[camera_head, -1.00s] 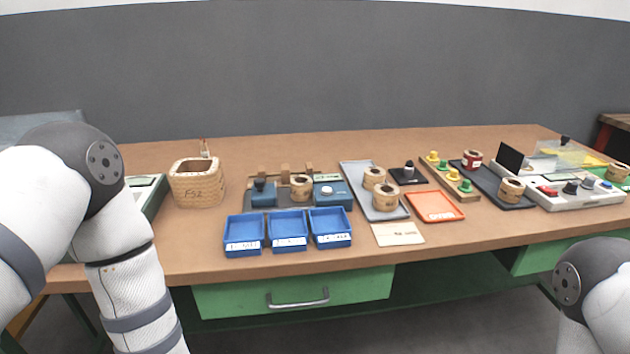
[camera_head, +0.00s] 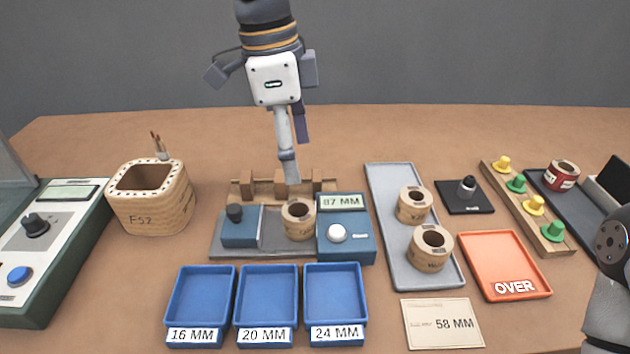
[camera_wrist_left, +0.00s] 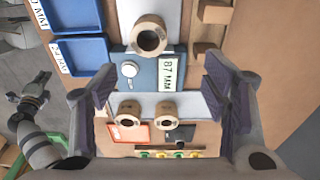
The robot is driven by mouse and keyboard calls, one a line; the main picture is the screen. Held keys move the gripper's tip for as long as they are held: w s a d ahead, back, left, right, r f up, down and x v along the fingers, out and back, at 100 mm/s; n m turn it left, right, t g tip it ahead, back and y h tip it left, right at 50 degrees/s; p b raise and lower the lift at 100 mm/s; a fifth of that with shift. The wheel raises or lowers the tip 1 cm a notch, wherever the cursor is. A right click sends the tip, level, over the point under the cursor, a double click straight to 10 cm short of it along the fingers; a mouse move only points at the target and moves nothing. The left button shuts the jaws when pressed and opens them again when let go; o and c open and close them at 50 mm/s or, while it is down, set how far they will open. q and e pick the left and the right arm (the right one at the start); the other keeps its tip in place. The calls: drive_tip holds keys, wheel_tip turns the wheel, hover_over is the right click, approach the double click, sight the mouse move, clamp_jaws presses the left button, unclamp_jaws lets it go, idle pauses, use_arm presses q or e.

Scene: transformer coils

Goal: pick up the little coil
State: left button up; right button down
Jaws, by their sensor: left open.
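One tan coil (camera_head: 298,220) stands upright on the measuring fixture, between a blue block and the blue gauge (camera_head: 362,243) reading 87 MM. It also shows at the top of the left wrist view (camera_wrist_left: 149,38). Two more tan coils, one behind (camera_head: 413,205) and one in front (camera_head: 430,249), stand on the grey tray (camera_head: 386,180). Which is the little one is not plain. My left gripper (camera_head: 291,168) points down above the back of the fixture, empty. Its fingers are spread wide in the left wrist view (camera_wrist_left: 160,88). My right gripper (camera_wrist_left: 32,90) shows small there; its jaw state is unclear.
Blue bins (camera_head: 267,300) marked 16, 20 and 24 MM stand in front. A 58 MM card (camera_head: 443,324) and an orange OVER tray (camera_head: 505,268) lie to the right. A wooden rack (camera_head: 332,186) stands behind the fixture; a large wound box (camera_head: 152,205) stands left.

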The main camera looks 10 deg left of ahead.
use_arm(q)
approach(299, 215)
drive_tip(key=s+d+f, duration=0.1)
drive_tip(key=s+f, duration=0.1)
drive_tip(key=f, duration=0.6)
drive_tip(key=shift+w+d+f+b, duration=0.15)
drive_tip(key=shift+w+d+b, duration=0.15)
drive_tip(key=shift+d, duration=0.05)
drive_tip(key=c, duration=1.4)
use_arm(e)
drive_tip(key=shift+s+f, duration=0.3)
drive_tip(key=shift+s, duration=0.65)
